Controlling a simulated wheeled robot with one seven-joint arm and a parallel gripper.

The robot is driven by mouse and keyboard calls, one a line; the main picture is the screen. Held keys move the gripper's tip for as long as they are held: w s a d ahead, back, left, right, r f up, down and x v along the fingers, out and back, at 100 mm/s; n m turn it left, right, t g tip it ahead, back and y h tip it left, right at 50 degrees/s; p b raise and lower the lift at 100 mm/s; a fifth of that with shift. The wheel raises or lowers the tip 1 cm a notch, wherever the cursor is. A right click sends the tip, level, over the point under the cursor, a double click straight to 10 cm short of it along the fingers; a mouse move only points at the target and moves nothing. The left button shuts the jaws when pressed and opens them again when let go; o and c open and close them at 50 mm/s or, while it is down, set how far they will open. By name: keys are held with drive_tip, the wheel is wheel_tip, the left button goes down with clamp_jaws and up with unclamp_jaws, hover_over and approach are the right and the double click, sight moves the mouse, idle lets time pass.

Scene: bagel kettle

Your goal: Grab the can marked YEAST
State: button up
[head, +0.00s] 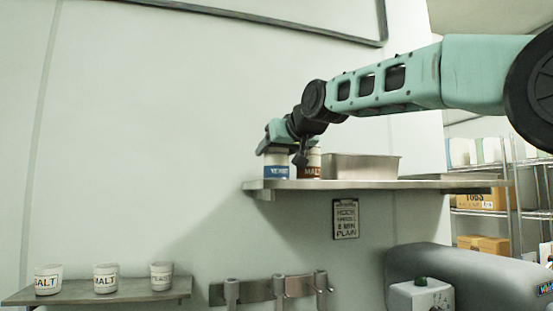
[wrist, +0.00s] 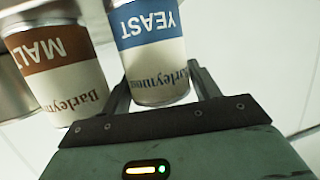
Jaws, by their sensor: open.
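The YEAST can (head: 277,171) has a blue and cream label and stands on the metal wall shelf, at its left end. In the wrist view the YEAST can (wrist: 152,55) appears upside down, between the two fingers of my gripper (wrist: 160,85). My gripper is open, with a finger on each side of the can's lower part in that picture; I cannot tell whether either finger touches it. In the head view my gripper (head: 278,145) is at the top of the can and partly covers it.
A metal pan (head: 362,167) sits further right on the shelf (head: 400,184). Several white cups (head: 105,279) stand on a lower left shelf.

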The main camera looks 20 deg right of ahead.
drive_tip(key=c, duration=0.7)
drive_tip(key=shift+c, duration=0.3)
drive_tip(key=shift+r, duration=0.1)
